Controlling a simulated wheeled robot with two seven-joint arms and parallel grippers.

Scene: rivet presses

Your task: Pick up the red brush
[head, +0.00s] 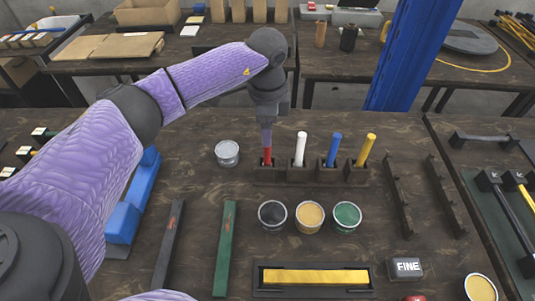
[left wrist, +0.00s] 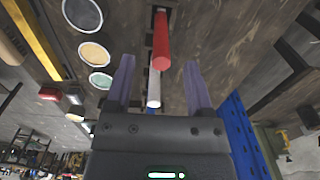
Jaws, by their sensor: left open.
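The red brush (head: 267,157) stands upright in the leftmost slot of a dark holder on the table. It also shows in the left wrist view as a red handle (left wrist: 161,42). My left gripper (head: 266,132) is above the red brush, pointing down, with its fingers at the top of the handle. In the left wrist view the fingers of my left gripper (left wrist: 160,75) are spread apart, and the red handle lies between them without visible contact. The brush's lower end is hidden in the holder. My right gripper is not in view.
White (head: 300,149), blue (head: 333,149) and yellow (head: 366,150) brushes stand to the right in the same row. A grey tin (head: 227,152) is just left. Several open paint tins (head: 310,216) stand in front. A blue post (head: 410,55) rises behind right.

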